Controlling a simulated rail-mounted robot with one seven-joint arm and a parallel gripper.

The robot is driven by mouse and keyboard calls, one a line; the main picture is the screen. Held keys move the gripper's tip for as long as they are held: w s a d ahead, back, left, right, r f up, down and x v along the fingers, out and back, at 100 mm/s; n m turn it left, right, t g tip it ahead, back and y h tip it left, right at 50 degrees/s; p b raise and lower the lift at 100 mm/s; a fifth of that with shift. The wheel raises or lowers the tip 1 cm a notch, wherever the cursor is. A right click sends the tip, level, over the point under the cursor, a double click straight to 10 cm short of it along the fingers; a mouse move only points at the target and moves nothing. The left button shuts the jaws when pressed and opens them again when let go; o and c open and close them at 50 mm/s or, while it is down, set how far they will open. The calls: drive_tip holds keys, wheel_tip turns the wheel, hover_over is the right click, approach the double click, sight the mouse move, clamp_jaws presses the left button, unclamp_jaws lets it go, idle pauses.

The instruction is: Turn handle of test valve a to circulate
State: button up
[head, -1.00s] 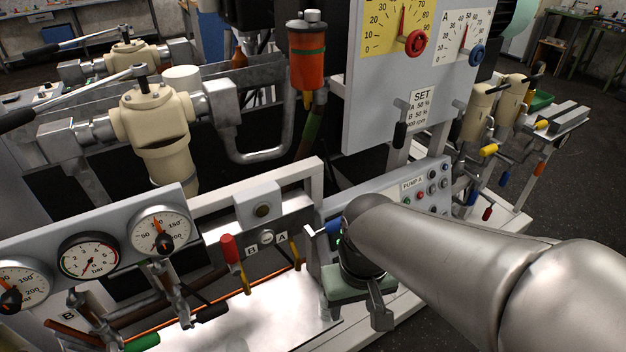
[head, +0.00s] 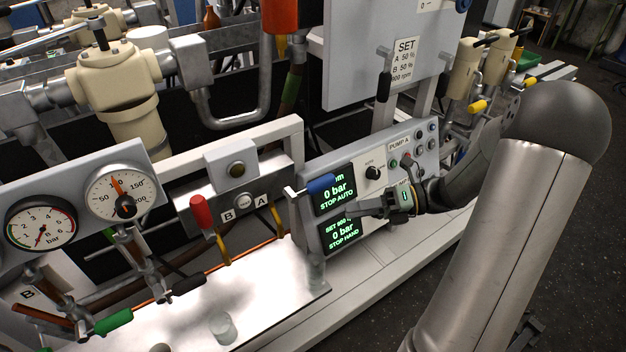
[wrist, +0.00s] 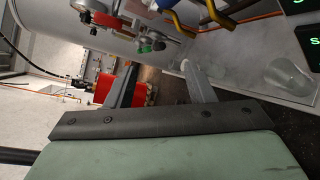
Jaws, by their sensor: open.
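The valve block (head: 238,190) in the head view carries the labels B and A. A blue handle (head: 321,185) on a metal lever sits on its A side, and a red handle (head: 201,212) on its B side. Which one is test valve A's handle is not labelled; the blue one is nearer the A. My gripper (head: 366,207) is in front of the pump screens, right of and slightly below the blue handle, apart from it. In the wrist view its fingers (wrist: 162,88) are spread with no held object visible between them.
The pump panel (head: 372,172) with lit screens and buttons is close behind my gripper. Gauges (head: 120,194) and further levers with green (head: 113,321) and black grips stand at the left. The light tray (head: 260,295) below has clear space.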

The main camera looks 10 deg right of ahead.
drive_tip(key=w+d+f+m+t+y, duration=0.1)
drive_tip(key=w+d+m+t+y, duration=0.15)
drive_tip(key=d+m+t, duration=0.4)
drive_tip(key=g+b, duration=0.1)
approach(313, 182)
drive_tip(key=shift+m+h, duration=0.25)
drive_tip(key=shift+m, duration=0.1)
drive_tip(key=x, duration=0.6)
drive_tip(key=w+x, duration=0.1)
drive_tip(key=x, duration=0.3)
drive_tip(key=shift+d+f, duration=0.1)
drive_tip(key=shift+f, duration=0.25)
clamp_jaws()
